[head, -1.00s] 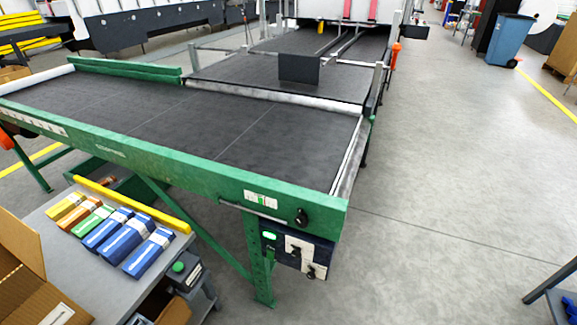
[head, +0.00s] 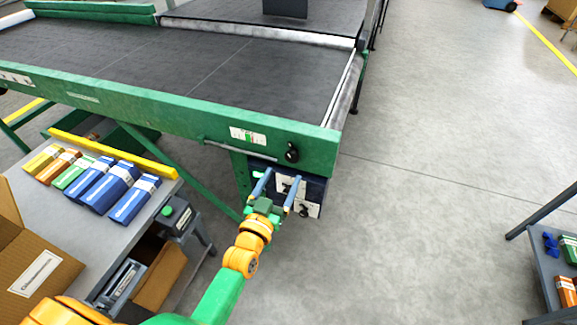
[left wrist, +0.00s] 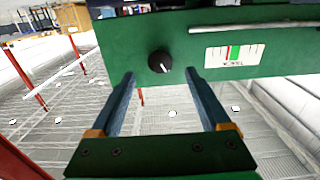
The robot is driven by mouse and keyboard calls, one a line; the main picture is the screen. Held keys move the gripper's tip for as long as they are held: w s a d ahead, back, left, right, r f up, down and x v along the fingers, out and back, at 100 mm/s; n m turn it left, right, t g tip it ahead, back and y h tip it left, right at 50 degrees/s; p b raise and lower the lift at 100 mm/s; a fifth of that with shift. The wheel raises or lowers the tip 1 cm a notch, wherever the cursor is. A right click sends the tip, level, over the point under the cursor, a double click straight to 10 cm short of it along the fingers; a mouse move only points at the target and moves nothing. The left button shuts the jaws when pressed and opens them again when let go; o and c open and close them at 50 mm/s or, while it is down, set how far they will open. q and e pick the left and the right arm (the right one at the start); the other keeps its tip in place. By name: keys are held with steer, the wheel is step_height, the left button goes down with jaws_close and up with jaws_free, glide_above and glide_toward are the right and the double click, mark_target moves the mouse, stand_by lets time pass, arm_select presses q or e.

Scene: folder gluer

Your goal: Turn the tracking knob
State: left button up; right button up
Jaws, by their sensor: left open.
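The tracking knob (head: 291,152) is a round black knob on the green end rail (head: 200,118) of the conveyor, beside a white label with a green and red scale (head: 248,136). In the left wrist view the knob (left wrist: 160,62) has a white pointer mark, and the scale label (left wrist: 234,53) is to its right. My left gripper (head: 281,175) is open and empty, its blue fingers pointing at the rail. In the head view its fingertips appear just below the knob. In the left wrist view the knob shows between and slightly beyond the fingertips (left wrist: 160,75), apparently untouched. My right gripper is out of view.
A dark control box (head: 313,190) with white panels and small knobs hangs under the rail, partly behind my fingers. A grey table (head: 60,203) with several coloured cartons and an open cardboard box stands at left. Floor to the right is clear up to a shelf (head: 545,290).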

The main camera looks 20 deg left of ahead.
mark_target(291, 159)
arm_select(q)
steer(key=w+b, duration=0.1)
steer(key=w, duration=0.5)
steer(key=shift+w+d, duration=0.1)
steer(key=shift+w, duration=0.3)
jaws_close()
steer(key=shift+n, duration=0.3)
steer(key=shift+d+n, duration=0.1)
steer(key=shift+n, duration=2.7)
jaws_free()
steer(key=shift+s, duration=0.1)
